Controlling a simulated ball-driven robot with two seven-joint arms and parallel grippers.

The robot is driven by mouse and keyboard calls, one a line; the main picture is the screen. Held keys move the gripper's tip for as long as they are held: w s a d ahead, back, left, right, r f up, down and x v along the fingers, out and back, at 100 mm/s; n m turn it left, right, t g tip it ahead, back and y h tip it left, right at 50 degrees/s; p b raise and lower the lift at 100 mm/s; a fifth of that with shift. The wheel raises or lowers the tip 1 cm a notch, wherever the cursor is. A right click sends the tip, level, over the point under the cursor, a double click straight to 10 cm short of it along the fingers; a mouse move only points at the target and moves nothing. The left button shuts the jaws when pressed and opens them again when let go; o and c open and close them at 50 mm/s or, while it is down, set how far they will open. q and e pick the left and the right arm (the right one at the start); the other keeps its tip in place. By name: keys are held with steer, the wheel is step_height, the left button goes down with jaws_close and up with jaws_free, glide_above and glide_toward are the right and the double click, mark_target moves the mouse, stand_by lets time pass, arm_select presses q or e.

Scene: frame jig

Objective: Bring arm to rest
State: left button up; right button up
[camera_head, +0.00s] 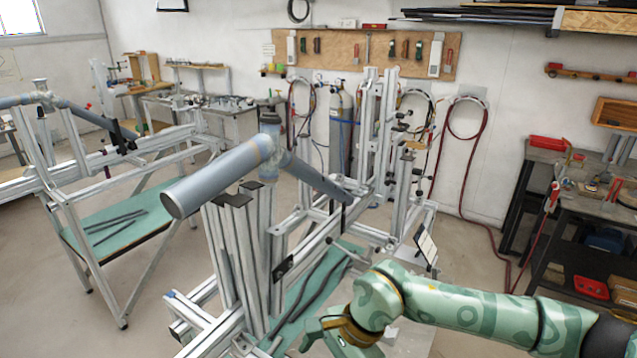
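My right arm (455,307), green with a darker pattern, comes in from the right edge and reaches to the bottom middle. Its gripper (318,338) is at the bottom edge, in front of the frame jig (232,260). The gripper is partly cut off by the picture edge, and I cannot tell whether its fingers are open or shut. Nothing shows clearly in it. My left arm and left gripper are not in view. A grey tube frame (222,178) with a thick open-ended tube rests on the jig's upright profiles.
A second jig (98,200) with a tube stands at the left. A dark workbench (580,190) with tools and red trays is at the right. A tool board (365,52) hangs on the back wall, a gas cylinder (341,125) below it. Bare floor lies between the jig and the workbench.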

steer(key=s+a+r+m+g+y, duration=0.1)
steer(key=s+a+r+m+y, duration=0.1)
steer(key=s+a+r+y, duration=0.3)
steer(key=s+a+r+m+y, duration=0.1)
steer(key=s+a+r+y, duration=0.2)
steer(key=a, duration=0.4)
steer(key=w+d+r+m+t+y, duration=0.1)
steer(key=w+r+m+t+y, duration=0.3)
steer(key=r+m+t+y, duration=0.6)
steer(key=w+d+f+m+t+h, duration=0.1)
steer(key=w+d+m+t+h, duration=0.4)
steer(key=d+m+h, duration=0.7)
steer(key=w+d+f+m+t+h, duration=0.1)
steer(key=w+d+m+t+h, duration=0.2)
steer(key=d+m+t+h, duration=0.85)
steer(key=s+d+f+m+g+h, duration=0.4)
steer(key=s+d+f+m+g, duration=1.1)
steer(key=s+f+m+g, duration=0.3)
steer(key=s+a+f+g+y, duration=0.1)
steer(key=a+f, duration=0.1)
steer(key=f, duration=1.1)
steer(key=s+a+f+g+y, duration=0.1)
steer(key=s+a+f+y, duration=0.15)
steer(key=f, duration=1.05)
steer(key=s+f+m+g+y+b, duration=0.1)
steer(key=s+f+m+g, duration=0.1)
steer(key=s+f, duration=1.6)
steer(key=shift+s+a+f+g+b, duration=0.15)
steer(key=shift+a+f+g+b, duration=0.1)
steer(key=shift+f+g+b, duration=0.25)
